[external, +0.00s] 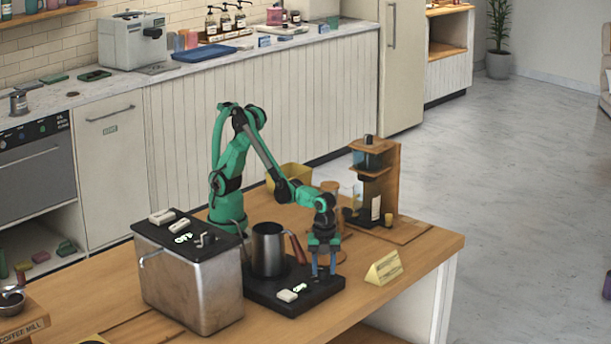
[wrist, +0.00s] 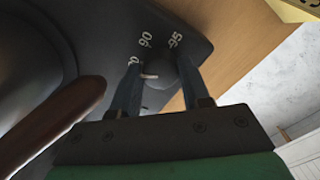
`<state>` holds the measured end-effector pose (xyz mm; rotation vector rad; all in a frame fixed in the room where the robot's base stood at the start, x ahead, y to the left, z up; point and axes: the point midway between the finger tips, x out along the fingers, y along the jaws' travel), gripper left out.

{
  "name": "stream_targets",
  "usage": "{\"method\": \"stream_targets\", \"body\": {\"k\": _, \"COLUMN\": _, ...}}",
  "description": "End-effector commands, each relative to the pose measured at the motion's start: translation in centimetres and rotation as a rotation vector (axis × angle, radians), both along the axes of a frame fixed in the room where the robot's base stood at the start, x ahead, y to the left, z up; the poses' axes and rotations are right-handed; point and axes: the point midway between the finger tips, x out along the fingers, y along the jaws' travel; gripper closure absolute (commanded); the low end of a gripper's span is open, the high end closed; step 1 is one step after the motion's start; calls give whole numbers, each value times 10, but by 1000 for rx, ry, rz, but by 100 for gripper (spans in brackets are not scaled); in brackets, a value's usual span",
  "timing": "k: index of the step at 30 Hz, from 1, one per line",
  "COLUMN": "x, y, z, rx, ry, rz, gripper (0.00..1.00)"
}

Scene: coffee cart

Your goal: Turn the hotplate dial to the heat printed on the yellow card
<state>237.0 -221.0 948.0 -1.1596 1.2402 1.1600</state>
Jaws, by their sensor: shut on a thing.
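The black hotplate (external: 262,288) lies on the wooden table with a steel kettle (external: 268,250) on it. The kettle has a reddish-brown handle. The yellow card (external: 384,267) stands right of the hotplate; its print is too small to read. Its corner also shows in the wrist view (wrist: 297,8). My gripper (external: 324,274) points down at the hotplate's right end. In the wrist view my gripper (wrist: 160,80) is shut on the dark dial (wrist: 164,72), one finger on each side. A white mark shows on the dial. The numbers 90 and 95 show beside it; another is partly hidden.
A metal box (external: 190,285) with a black top and a lit display stands left of the hotplate. A wooden stand (external: 385,175) is behind, right of my arm. Bare table lies around the card. The kettle handle (wrist: 55,125) is close to my fingers.

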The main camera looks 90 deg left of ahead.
Motion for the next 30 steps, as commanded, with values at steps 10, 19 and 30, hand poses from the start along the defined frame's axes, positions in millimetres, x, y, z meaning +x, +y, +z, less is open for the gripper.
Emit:
{"method": "stream_targets", "body": {"k": 10, "x": 0, "y": 0, "z": 0, "rx": 1, "ry": 0, "rz": 2, "gripper": 27}}
{"method": "stream_targets", "body": {"k": 19, "x": 0, "y": 0, "z": 1, "rx": 0, "ry": 0, "rz": 2, "gripper": 27}}
{"method": "stream_targets", "body": {"k": 30, "x": 0, "y": 0, "z": 43, "rx": 0, "ry": 0, "rz": 2, "gripper": 27}}
